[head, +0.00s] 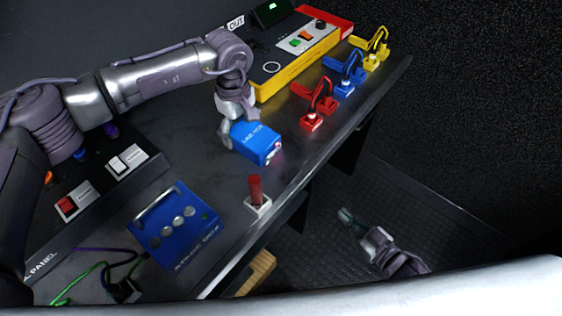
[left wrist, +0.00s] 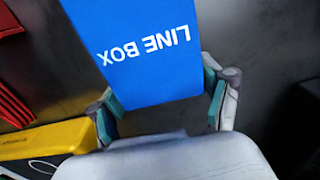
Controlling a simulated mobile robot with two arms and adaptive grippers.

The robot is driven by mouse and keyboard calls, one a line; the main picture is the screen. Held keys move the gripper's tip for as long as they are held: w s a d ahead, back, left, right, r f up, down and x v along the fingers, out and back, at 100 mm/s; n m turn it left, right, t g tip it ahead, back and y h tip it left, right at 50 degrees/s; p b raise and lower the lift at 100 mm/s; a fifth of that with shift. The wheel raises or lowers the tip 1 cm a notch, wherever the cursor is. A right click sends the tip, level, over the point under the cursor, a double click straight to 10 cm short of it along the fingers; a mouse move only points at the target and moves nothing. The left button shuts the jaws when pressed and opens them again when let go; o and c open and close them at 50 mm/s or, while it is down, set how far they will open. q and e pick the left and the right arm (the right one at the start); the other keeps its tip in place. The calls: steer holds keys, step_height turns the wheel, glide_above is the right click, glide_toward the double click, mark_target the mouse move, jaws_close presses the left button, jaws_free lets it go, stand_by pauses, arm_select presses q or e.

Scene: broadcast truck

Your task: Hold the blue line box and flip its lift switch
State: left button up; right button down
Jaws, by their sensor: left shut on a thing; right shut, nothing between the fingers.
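The blue line box (head: 256,143) lies on the dark bench top in the head view, with its white lettering facing up. A small light or pinkish part shows at its near right end; I cannot tell how its switch is set. My left gripper (head: 238,127) is shut on the box. In the left wrist view the box (left wrist: 140,50) sits between the two fingers (left wrist: 160,105), its lettering upside down. My right gripper (head: 358,228) is shut and empty, off the bench's front edge and above the floor.
A red guarded switch (head: 312,115), a blue one (head: 347,80) and a yellow one (head: 373,60) stand along the bench edge. A red-handled lever (head: 256,190) and a blue stage box (head: 176,226) stand nearer. A yellow-edged console (head: 290,75) is behind.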

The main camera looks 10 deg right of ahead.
mark_target(272, 157)
steer(key=s+a+r+n+y, duration=0.1)
steer(key=a+r+y, duration=0.2)
steer(key=r, duration=0.4)
steer(key=s+a+r+n+y, duration=0.1)
steer(key=s+a+r+y, duration=0.1)
steer(key=r, duration=0.6)
steer(key=shift+s+a+r+n+y, duration=0.2)
steer(key=shift+a+r+n+y, duration=0.1)
steer(key=shift+a+y, duration=0.45)
steer(key=shift+a, duration=0.15)
steer(key=x, duration=1.4)
steer(key=shift+w, duration=0.2)
steer(key=shift+w+a+r, duration=0.1)
steer(key=shift+w+r, duration=0.1)
steer(key=shift+w, duration=0.05)
arm_select(q)
steer(key=shift+s+d, duration=0.1)
